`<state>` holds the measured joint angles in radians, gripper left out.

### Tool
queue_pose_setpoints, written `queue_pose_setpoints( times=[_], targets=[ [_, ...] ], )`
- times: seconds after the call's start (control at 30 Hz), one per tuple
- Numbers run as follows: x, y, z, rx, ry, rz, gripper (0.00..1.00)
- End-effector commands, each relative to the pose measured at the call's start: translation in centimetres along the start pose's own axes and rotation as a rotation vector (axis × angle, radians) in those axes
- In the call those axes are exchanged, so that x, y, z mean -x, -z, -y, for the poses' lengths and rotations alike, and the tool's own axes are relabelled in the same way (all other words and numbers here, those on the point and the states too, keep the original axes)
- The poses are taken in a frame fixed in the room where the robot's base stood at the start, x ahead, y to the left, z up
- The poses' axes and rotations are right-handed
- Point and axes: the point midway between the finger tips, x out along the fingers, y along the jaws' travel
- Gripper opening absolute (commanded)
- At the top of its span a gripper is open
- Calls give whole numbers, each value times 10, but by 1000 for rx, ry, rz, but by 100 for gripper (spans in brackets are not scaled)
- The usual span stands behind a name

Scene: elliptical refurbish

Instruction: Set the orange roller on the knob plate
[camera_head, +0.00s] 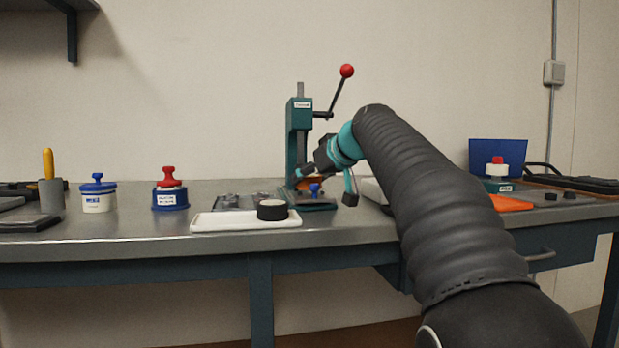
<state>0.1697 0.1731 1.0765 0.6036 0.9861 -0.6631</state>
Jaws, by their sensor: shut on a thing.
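My gripper (325,186) is in front of the teal press, low over its base, with its fingers spread to either side. It is shut on the orange roller (311,183), of which only a small orange part shows between the fingers. A blue knob (315,189) shows just below the roller, above a dark plate (318,205) at the foot of the press; this looks like the knob plate. I cannot tell whether the roller touches the knob or the plate.
The teal press (299,135) has a red-balled lever (346,71). A white tray (225,222) with a black round piece (272,210) lies to the left. Blue-lidded (98,195) and red-topped (170,190) pots stand further left. An orange mat (512,203) lies right of my arm.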

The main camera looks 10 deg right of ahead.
Motion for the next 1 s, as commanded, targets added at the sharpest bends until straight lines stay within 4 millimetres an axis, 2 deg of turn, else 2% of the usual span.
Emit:
queue_pose_setpoints(
  times=[1.0],
  targets=[
    [-3, -6, 0, 0, 0, 0, 26]
  ],
)
